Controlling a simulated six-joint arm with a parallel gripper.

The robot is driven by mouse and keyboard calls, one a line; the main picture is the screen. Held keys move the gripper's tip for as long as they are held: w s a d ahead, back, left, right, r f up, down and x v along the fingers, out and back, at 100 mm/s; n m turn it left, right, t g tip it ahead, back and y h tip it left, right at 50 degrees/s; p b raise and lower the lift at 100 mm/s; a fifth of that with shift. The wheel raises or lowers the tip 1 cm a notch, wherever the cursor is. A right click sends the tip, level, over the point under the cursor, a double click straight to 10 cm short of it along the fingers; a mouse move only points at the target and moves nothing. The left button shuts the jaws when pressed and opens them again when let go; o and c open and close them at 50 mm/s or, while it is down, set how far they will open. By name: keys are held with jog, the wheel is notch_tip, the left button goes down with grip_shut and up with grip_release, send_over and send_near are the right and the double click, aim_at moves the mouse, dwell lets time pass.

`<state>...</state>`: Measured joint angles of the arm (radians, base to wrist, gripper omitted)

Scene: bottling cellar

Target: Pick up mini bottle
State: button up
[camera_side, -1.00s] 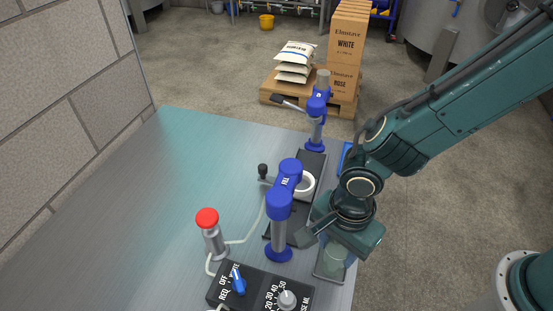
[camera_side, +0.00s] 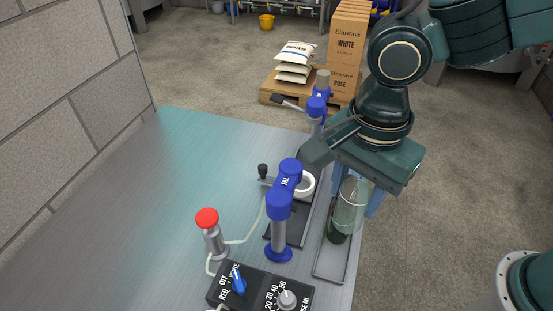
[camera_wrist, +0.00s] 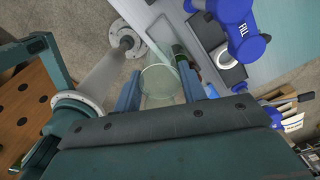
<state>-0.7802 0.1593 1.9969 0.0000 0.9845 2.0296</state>
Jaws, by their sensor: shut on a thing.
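My gripper (camera_wrist: 161,76) has its two blue fingers on either side of a clear, pale green glass vessel (camera_wrist: 158,88), and is shut on it. In the side view the same vessel (camera_side: 350,200) hangs slightly tilted below my gripper (camera_side: 358,190), over the far part of a shallow tray (camera_side: 328,277). A dark green part (camera_side: 338,234) shows at its lower end. In the wrist view a dark green piece (camera_wrist: 180,52) shows just beyond the vessel; I cannot tell whether it belongs to it. The fingers partly hide the vessel's sides.
A blue-topped filling post (camera_side: 283,200) and a white ring (camera_side: 305,185) stand close left of the vessel. A second blue post (camera_side: 317,105) is behind. A red button (camera_side: 207,219) and control box (camera_side: 262,290) are at the front. The left of the metal table is clear.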

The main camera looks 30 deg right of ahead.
jog(key=shift+r, duration=1.85)
jog(key=shift+r, duration=0.1)
jog(key=shift+r, duration=0.25)
notch_tip(320, 180, up, 4)
jog(key=shift+r, duration=0.15)
jog(key=w+d, duration=0.2)
jog(key=w, duration=0.8)
jog(key=w+d, duration=0.2)
jog(key=w, duration=0.8)
notch_tip(320, 180, down, 16)
jog(key=shift+s+r, duration=0.15)
jog(key=shift+r, duration=0.05)
jog(key=shift+f, duration=0.15)
jog(key=shift+f, duration=1.85)
